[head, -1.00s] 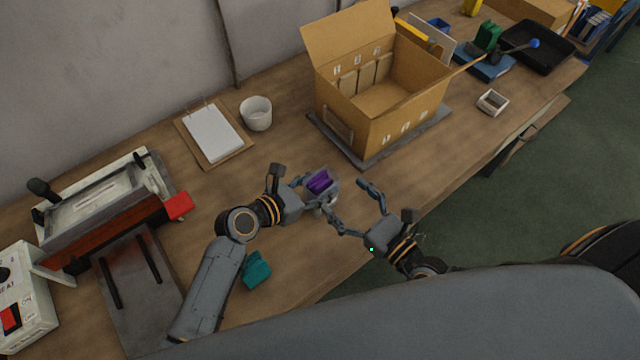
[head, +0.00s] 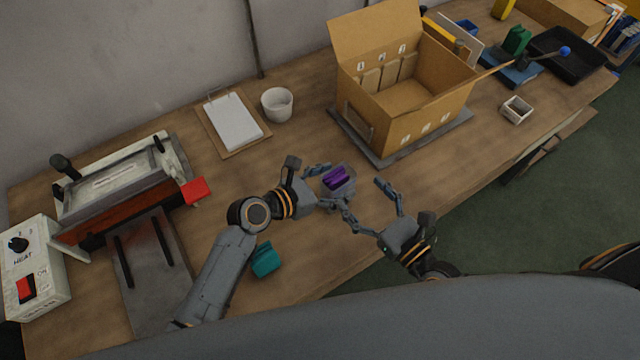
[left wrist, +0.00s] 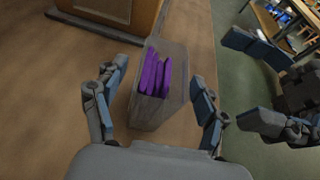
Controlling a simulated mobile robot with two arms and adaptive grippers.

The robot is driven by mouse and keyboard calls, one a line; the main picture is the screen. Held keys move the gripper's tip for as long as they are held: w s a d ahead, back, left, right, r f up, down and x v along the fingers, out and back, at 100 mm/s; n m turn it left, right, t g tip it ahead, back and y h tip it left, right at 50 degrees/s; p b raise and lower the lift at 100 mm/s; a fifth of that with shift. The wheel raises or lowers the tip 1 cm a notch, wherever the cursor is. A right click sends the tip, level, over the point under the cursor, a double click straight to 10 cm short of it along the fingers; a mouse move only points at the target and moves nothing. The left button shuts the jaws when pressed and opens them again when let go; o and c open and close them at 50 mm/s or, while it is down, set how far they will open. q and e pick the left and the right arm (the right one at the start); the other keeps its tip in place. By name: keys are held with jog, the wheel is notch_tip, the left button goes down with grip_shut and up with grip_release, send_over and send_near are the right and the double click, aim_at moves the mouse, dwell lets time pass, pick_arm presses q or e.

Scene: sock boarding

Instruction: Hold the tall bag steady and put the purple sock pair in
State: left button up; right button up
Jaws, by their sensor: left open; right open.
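The tall clear bag (head: 350,176) stands on the table with the purple sock pair (head: 337,177) inside its upper part. The left wrist view shows the bag (left wrist: 172,112) with the purple socks (left wrist: 154,74) upright in it. My left gripper (head: 331,189) is open, its fingers on either side of the bag; whether they touch it I cannot tell. My right gripper (head: 367,201) is open and empty, just right of the bag. It also shows at the right of the left wrist view (left wrist: 246,80).
A cardboard carton (head: 425,115) stands open behind the bag on a grey plate. A white cup (head: 277,104), a clipboard (head: 232,122) and a heat sealer (head: 120,190) are further left. A teal folded item (head: 265,259) lies near the front edge. Bare table lies around the bag.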

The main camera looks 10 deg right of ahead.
pick_arm(q)
jog(key=v, duration=1.1)
jog(key=shift+s+a, duration=0.15)
jog(key=shift+a, duration=0.1)
